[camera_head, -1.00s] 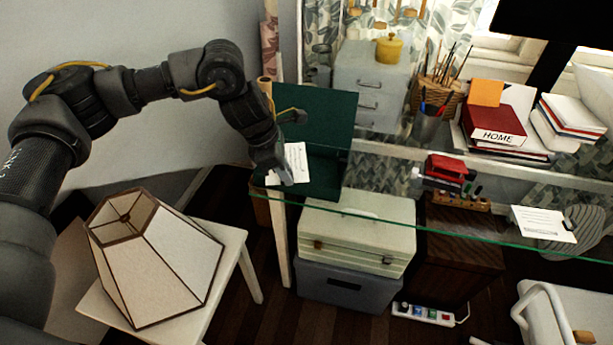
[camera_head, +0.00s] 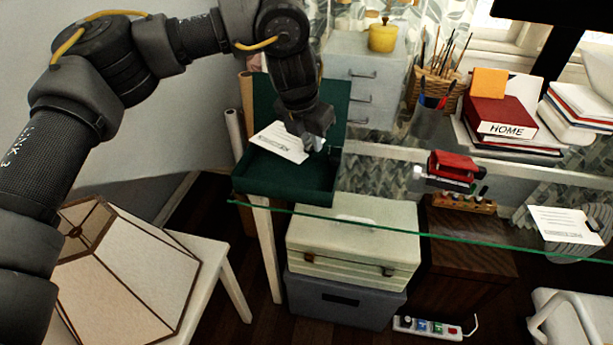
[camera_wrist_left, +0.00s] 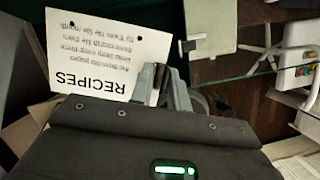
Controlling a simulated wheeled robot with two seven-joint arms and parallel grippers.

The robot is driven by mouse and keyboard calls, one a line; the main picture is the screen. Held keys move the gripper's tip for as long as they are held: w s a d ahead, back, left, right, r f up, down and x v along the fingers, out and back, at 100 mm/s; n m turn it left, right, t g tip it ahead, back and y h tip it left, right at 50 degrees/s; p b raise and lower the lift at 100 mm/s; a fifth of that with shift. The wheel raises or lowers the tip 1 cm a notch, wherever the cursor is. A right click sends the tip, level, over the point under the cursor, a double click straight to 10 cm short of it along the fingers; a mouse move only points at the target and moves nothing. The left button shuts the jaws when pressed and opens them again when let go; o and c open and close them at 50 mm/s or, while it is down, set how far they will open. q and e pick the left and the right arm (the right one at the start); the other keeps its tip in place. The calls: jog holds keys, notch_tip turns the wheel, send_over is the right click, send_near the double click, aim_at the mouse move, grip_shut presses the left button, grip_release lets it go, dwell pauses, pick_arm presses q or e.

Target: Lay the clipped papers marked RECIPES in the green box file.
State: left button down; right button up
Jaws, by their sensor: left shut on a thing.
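The white papers marked RECIPES (camera_head: 278,143) are held at their right edge by my left gripper (camera_head: 314,143), which is shut on them. They are tilted and appear over the tray of the green box file (camera_head: 285,177); I cannot tell whether they touch it. The box file stands open at the left end of the glass desk, its lid raised at the back and partly hidden by my arm. In the left wrist view the papers (camera_wrist_left: 108,48) show their RECIPES print upside down beside the fingers (camera_wrist_left: 160,85). My right gripper is not in view.
Other clipped papers (camera_head: 566,224) lie at the right of the glass desk (camera_head: 400,165). A red stapler-like object (camera_head: 450,165), pen cup (camera_head: 427,122) and HOME binder (camera_head: 500,118) stand on it. A lampshade (camera_head: 125,275) sits at lower left.

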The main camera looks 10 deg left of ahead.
pick_arm(q)
send_over(313, 184)
jog(key=s, duration=0.1)
jog(key=f, duration=0.7)
jog(key=shift+a+f, duration=0.2)
jog(key=shift+a, duration=0.1)
jog(key=shift+s+f, duration=0.1)
jog(key=shift+f, duration=1.9)
jog(key=shift+b, duration=0.3)
jog(key=c, duration=1.7)
grip_release()
jog(key=o, duration=0.4)
jog(key=shift+c, duration=0.2)
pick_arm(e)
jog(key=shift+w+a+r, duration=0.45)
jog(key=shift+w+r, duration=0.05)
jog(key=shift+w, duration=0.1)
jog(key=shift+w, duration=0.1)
